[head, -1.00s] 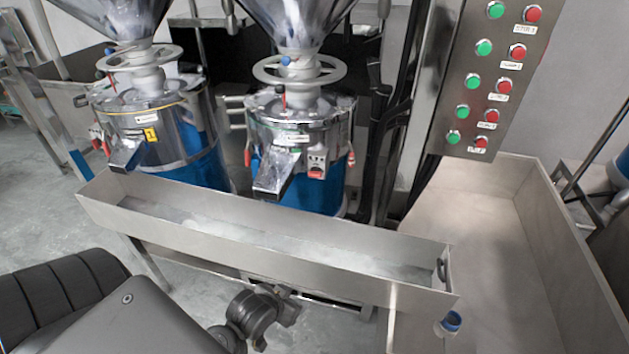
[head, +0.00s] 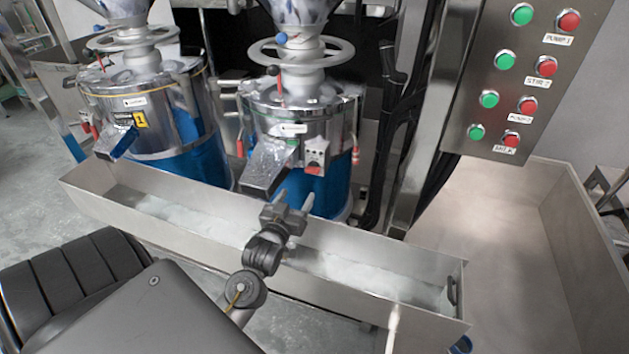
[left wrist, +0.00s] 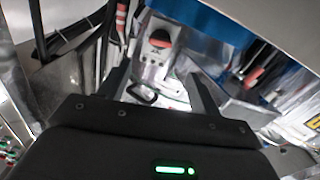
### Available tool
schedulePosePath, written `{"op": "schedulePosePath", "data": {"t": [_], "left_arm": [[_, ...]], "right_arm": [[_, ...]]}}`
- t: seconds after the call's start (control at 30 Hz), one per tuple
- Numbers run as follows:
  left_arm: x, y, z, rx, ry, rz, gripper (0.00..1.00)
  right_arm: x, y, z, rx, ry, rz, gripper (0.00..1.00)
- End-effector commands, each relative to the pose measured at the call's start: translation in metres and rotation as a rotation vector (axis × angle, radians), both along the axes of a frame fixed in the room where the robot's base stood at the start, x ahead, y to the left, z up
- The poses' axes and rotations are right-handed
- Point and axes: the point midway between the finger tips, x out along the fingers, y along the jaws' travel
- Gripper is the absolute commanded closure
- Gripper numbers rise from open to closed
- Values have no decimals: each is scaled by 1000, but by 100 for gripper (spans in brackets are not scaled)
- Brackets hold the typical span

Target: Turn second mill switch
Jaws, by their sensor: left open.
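Two mills stand behind the trough in the head view. The left mill (head: 155,108) carries a yellow label with a 1. The right mill (head: 290,120) has a small switch box (head: 316,155) on its front, with a red part below it. In the left wrist view a switch with a red part (left wrist: 160,40) shows ahead, between the fingers. My left gripper (head: 293,203) is over the trough, below and a little left of the switch box. Its two fingers (left wrist: 158,88) are apart and empty, not touching the switch. My right gripper does not show.
A long metal trough (head: 85,185) with whitish contents runs in front of the mills. A metal spout (head: 268,165) hangs close to my left gripper. A panel (head: 480,85) of green and red buttons stands at right, above a wide metal basin (head: 490,225).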

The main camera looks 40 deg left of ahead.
Motion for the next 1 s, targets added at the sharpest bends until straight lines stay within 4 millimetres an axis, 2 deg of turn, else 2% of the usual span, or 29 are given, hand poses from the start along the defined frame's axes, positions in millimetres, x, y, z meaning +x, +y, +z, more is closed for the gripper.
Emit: {"op": "schedulePosePath", "data": {"t": [0.07, 0.23, 0.33, 0.8, 1.0], "left_arm": [[1, 1, -3, 1, -7, 2, 36], [3, 1, -1, 1, -9, 1, 36], [11, 3, -1, 2, -9, 0, 36], [86, 29, -1, 3, -8, 0, 36], [101, 35, -2, 1, -6, 0, 36]], "right_arm": [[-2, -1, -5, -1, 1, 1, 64], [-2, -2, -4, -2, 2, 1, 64], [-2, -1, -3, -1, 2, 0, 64], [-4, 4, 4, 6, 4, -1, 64], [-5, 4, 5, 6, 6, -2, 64]]}}
